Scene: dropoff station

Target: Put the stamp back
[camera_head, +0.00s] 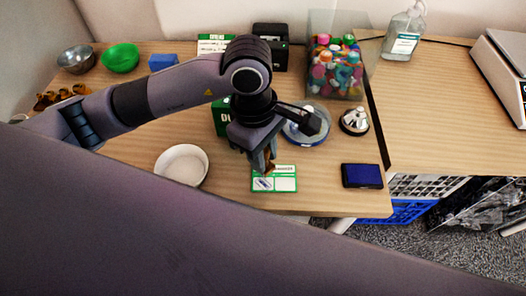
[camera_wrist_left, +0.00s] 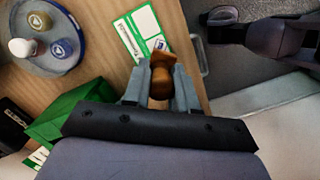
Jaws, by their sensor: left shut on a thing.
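My left gripper (camera_head: 264,170) points down near the table's front edge, above a green-and-white card (camera_head: 287,184). In the left wrist view, the gripper (camera_wrist_left: 160,92) is shut on the stamp (camera_wrist_left: 161,72), which has a brown wooden handle. The stamp hangs upright over the card (camera_wrist_left: 134,38); whether it touches the card I cannot tell. A blue mark shows on the card beside the stamp. A round blue-rimmed tray (camera_wrist_left: 78,62) holds several small round items; in the head view the tray (camera_head: 321,138) is partly hidden behind my wrist.
A dark blue ink pad (camera_head: 361,175) lies right of the card, and a white bowl (camera_head: 182,166) left. A silver bell-like object (camera_head: 354,121) stands beside the tray. A clear bin of colourful bottles (camera_head: 335,70) stands behind. The table's front and right edges are close.

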